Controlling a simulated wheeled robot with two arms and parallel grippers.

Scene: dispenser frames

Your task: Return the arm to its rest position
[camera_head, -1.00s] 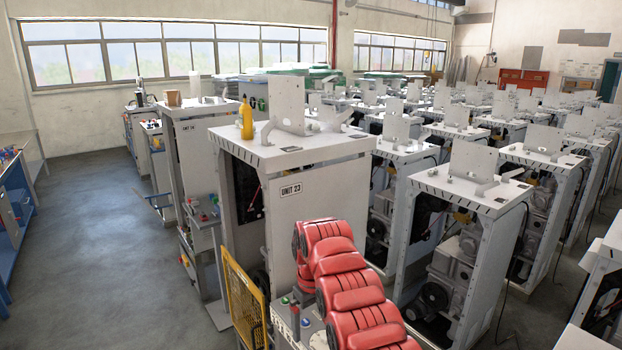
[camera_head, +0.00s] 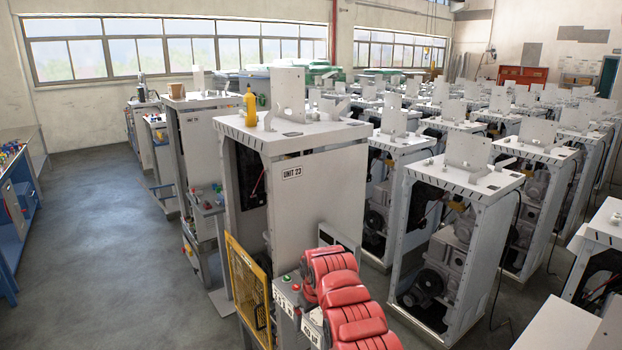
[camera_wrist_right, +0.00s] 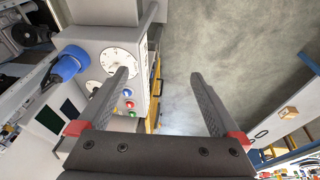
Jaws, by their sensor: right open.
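My right arm (camera_head: 345,305), with red segmented covers, rises from the bottom middle of the head view in front of the UNIT 23 cabinet (camera_head: 318,205). Its gripper cannot be made out there. In the right wrist view, my right gripper (camera_wrist_right: 161,78) is open, its two grey fingers wide apart with red parts at their bases. Nothing is between the fingers; grey floor and a control panel show behind them. My left gripper is in neither view.
A yellow bottle (camera_head: 249,107) stands on the UNIT 23 cabinet. A yellow mesh guard (camera_head: 248,292) is left of my arm. The wrist view shows a panel with dials (camera_wrist_right: 118,62), buttons and a blue knob (camera_wrist_right: 70,63). Open floor (camera_head: 110,240) lies left; cabinets fill the right.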

